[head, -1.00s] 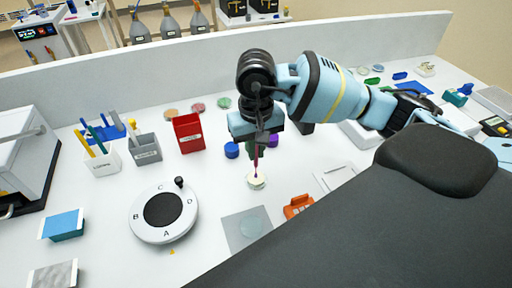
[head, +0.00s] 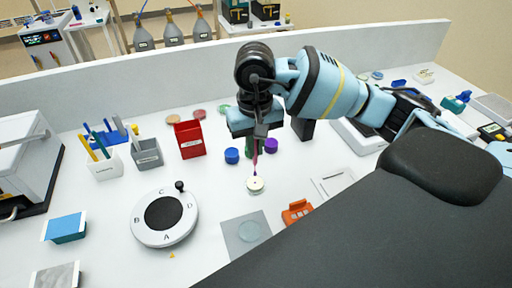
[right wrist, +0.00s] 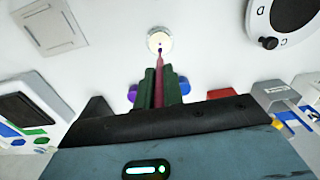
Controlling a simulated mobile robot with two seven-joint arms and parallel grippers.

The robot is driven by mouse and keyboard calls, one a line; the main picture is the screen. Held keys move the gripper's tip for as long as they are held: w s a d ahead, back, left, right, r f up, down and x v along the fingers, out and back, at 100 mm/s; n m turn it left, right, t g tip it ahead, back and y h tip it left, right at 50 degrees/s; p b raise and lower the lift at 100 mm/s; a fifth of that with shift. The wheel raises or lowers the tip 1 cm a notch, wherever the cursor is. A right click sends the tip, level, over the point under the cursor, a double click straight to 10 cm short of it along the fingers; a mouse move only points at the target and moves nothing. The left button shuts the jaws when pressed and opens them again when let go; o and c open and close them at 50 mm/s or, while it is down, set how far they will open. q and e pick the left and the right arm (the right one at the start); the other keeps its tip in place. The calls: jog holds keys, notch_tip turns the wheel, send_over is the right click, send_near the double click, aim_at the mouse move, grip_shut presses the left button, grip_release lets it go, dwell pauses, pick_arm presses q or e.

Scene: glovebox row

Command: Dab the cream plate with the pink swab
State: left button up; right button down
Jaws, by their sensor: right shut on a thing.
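The cream plate (head: 254,188) is a small round pale disc on the white bench near the middle of the head view. It also shows at the top of the right wrist view (right wrist: 160,36). My right gripper (head: 255,146) is above it, shut on the pink swab (head: 255,166), which points down. In the right wrist view the swab (right wrist: 159,68) sticks out from the green fingers, its dark tip over the plate's lower part. I cannot tell whether the tip touches the plate. My left gripper is not in view.
A round lettered dial (head: 139,222) stands to the left. A grey square mat (head: 232,247) and an orange rack (head: 297,212) lie in front of the plate. Blue (head: 232,155) and purple (head: 271,145) pots and a red bin (head: 190,140) stand behind.

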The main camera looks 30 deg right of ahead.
jog(key=shift+r, duration=1)
